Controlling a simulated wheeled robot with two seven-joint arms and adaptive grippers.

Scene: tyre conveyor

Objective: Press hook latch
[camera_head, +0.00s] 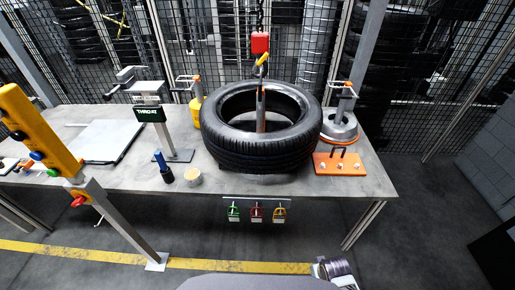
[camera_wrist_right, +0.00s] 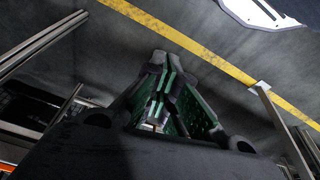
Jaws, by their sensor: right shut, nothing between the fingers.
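A red hoist block (camera_head: 260,42) hangs on a chain above the tyre in the head view. A small yellow latch piece (camera_head: 263,59) sits just under the block, at the grey hook, whose exact shape is too small to tell. A black tyre (camera_head: 258,155) lies flat on the table, with an upright metal bar (camera_head: 261,108) in its opening below the hook. My right gripper (camera_wrist_right: 160,62) shows in the wrist view, with its green-padded fingers together and empty, over the floor and away from the hook. My left gripper is not in view.
A yellow button post (camera_head: 38,130) stands front left. A mesh fence stands behind.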

